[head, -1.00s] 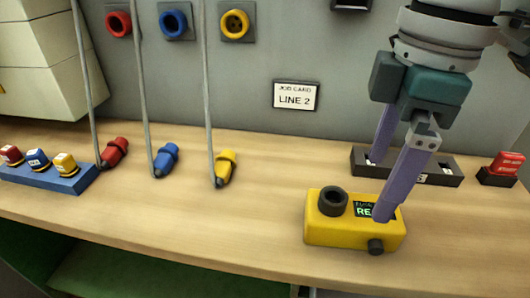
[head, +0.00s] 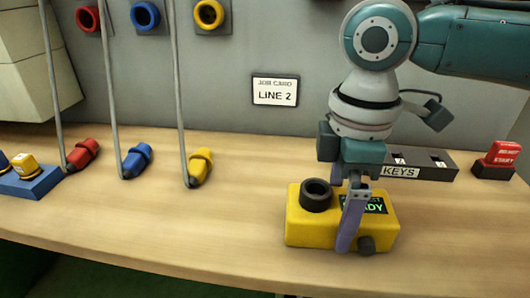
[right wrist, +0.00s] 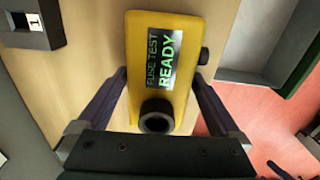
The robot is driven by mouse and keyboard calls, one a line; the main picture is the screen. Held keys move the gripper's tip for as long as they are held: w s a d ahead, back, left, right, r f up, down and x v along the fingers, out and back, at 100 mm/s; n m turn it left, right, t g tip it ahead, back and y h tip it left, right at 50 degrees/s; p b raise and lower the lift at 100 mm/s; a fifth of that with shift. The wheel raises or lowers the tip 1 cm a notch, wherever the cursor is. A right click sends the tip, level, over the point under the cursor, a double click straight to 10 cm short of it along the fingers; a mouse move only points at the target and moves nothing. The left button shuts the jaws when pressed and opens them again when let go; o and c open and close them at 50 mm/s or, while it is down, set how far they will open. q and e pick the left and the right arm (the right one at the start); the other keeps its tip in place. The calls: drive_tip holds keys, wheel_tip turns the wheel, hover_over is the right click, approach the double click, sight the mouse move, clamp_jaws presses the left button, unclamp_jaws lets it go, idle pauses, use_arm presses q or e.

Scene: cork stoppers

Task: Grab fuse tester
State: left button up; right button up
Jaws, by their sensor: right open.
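The fuse tester is a yellow box (head: 310,228) with a black round socket on top and a green-lettered display, standing near the table's front edge. My right gripper (head: 343,212) is open and points down over it. One finger shows in front of the tester's near side; the other is mostly hidden behind it. In the right wrist view the tester (right wrist: 190,40) lies between the two spread fingers (right wrist: 158,78), its display reading "FUSE TEST READY". A dark knob sticks out from its side. My left gripper is not in view.
A dark "KEYS" block (head: 440,165) stands behind the tester, with a red-topped block (head: 503,154) to its right. Red (head: 83,154), blue (head: 137,160) and yellow (head: 201,166) plugs on cords lie to the left. The table between plugs and tester is clear.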

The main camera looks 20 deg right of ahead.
drive_tip(key=shift+f, duration=0.15)
drive_tip(key=c, duration=1.5)
